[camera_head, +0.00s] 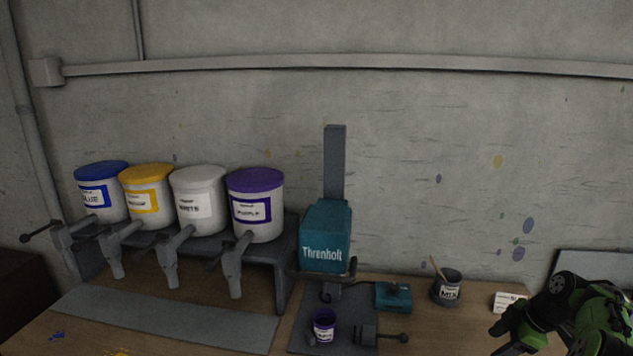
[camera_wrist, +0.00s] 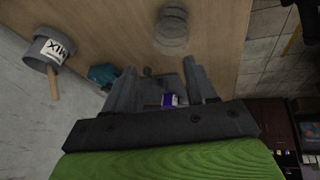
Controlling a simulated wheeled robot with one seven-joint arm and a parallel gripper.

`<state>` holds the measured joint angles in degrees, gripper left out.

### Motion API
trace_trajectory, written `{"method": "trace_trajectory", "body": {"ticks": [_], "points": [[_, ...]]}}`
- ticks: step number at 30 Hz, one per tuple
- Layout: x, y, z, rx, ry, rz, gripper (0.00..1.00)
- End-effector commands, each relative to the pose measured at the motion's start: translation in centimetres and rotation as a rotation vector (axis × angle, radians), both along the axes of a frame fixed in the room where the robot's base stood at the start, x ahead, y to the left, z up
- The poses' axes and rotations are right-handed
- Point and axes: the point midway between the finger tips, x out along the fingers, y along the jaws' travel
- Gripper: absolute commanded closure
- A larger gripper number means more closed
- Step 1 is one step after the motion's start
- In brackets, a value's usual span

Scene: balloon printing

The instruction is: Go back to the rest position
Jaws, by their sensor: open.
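My gripper (camera_head: 506,341) is at the right edge of the head view, above the right end of the wooden table. Its arm is green and black. In the wrist view the two fingers of my gripper (camera_wrist: 163,85) are apart with nothing held between them. A small cup with a purple label (camera_head: 324,327) stands on the dark base plate below the teal Threnholt press (camera_head: 325,235), well to the left of my gripper. The cup also shows between the fingers in the wrist view (camera_wrist: 170,100), farther off.
A dark MIX pot (camera_head: 446,288) with a stick and a small white card (camera_head: 508,301) are near my gripper. Blue, yellow, white and purple (camera_head: 255,207) paint buckets stand on a rack (camera_head: 283,265) at the left. A grey wall closes the back.

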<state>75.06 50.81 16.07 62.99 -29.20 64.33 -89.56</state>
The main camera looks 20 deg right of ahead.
Motion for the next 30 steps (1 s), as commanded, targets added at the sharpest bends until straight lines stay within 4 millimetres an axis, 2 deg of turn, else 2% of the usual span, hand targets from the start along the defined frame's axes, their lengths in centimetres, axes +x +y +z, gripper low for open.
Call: {"method": "trace_trajectory", "body": {"ticks": [8, 11, 14, 17, 20, 23, 25, 27, 30], "points": [[2.8, 4.3, 3.3, -0.004, 0.046, -0.033, 0.44], [3.8, 6.5, 4.7, -0.007, 0.068, -0.06, 0.44], [4.8, 9.5, 6.5, -0.012, 0.093, -0.093, 0.44], [5.6, 13.3, 8.5, -0.021, 0.117, -0.139, 0.44], [5.9, 18.1, 10.8, -0.034, 0.136, -0.203, 0.44], [4.9, 24.3, 13.3, -0.047, 0.141, -0.295, 0.44], [3.1, 29.0, 14.9, -0.049, 0.13, -0.38, 0.44], [0.4, 33.2, 15.9, -0.035, 0.106, -0.47, 0.44], [-4.2, 37.7, 16.3, 0.011, 0.06, -0.598, 0.44]]}}
